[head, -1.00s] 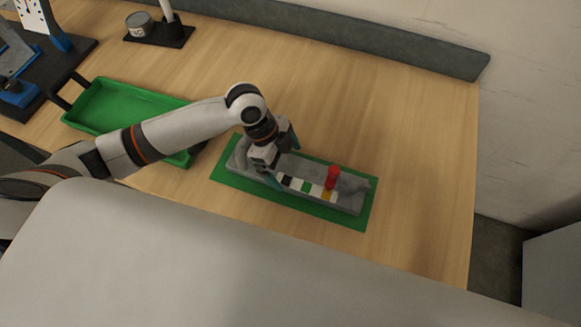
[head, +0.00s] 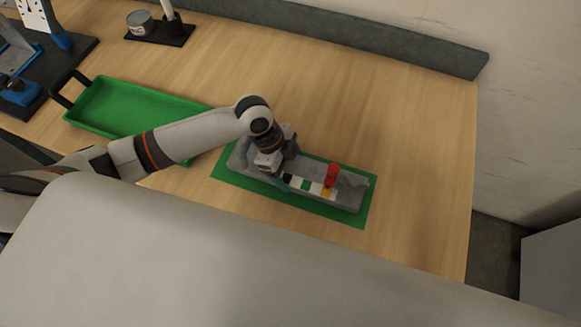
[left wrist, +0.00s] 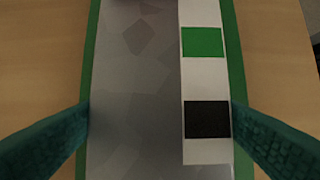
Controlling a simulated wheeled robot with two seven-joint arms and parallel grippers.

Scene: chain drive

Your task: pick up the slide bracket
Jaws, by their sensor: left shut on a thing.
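The slide bracket, a long grey piece (head: 351,192), lies on a green mat (head: 345,217). It has a white strip (head: 296,183) with black, green and yellow patches along its near side, and a red knob (head: 332,172) toward its right end. My left gripper (head: 273,172) is down on its left half. In the left wrist view, my left gripper's fingers (left wrist: 160,125) stand on either side of the grey bracket (left wrist: 135,95) and are shut on it. The arm hides part of the bracket in the head view. My right gripper is not in view.
A green tray (head: 130,108) with dark handles stands to the left. A round tin (head: 139,22) sits on a black base at the back. Blue and white fixtures (head: 20,60) stand at the far left. A grey ledge (head: 400,48) runs along the back. The table right of the mat is clear.

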